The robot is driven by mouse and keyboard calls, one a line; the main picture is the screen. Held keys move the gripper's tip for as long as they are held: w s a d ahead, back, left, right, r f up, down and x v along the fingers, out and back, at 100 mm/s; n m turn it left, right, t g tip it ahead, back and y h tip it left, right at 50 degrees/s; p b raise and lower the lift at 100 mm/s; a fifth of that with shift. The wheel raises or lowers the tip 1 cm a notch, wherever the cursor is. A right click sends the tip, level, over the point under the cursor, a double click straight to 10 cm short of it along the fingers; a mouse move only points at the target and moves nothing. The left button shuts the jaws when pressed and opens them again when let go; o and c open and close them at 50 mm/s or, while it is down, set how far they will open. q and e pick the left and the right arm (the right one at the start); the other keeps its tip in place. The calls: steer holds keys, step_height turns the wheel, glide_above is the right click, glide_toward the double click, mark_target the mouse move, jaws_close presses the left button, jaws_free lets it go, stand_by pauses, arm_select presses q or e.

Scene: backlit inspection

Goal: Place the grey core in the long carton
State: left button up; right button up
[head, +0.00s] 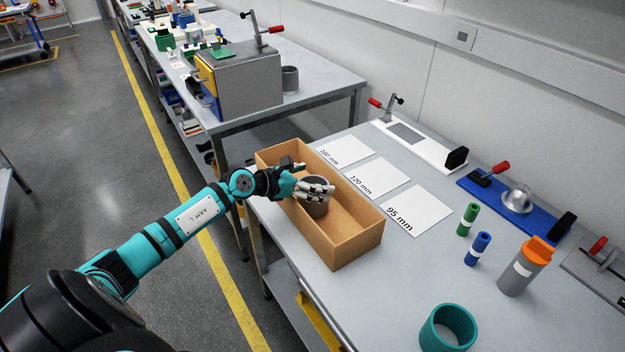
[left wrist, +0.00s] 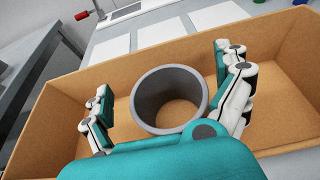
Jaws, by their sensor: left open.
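The grey core (head: 316,208) is a hollow grey ring standing inside the long carton (head: 357,245), an open brown box at the table's near left edge. In the left wrist view the core (left wrist: 142,106) stands upright on its end, and the carton's floor shows through it; the carton's walls (left wrist: 275,62) surround it. My left gripper (head: 318,190) is over the carton at the core. In the left wrist view its fingers (left wrist: 168,92) are spread on either side of the core, with gaps visible, so it is open. My right gripper is in neither view.
Three white cards (head: 416,209) marked with sizes lie behind the carton. A teal ring (head: 447,328), a grey bottle with orange cap (head: 526,266), and green (head: 467,219) and blue (head: 477,248) cylinders stand to the right. Clamp fixtures (head: 515,200) line the back.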

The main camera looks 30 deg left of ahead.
arm_select(q)
steer(key=shift+r, duration=0.1)
steer(key=shift+r+p, duration=0.4)
steer(key=shift+p, duration=0.05)
steer(key=shift+s+a+r, duration=0.15)
steer(key=shift+s, duration=0.1)
steer(key=b+v, duration=0.1)
steer(key=v, duration=1)
steer(key=shift+r, duration=0.25)
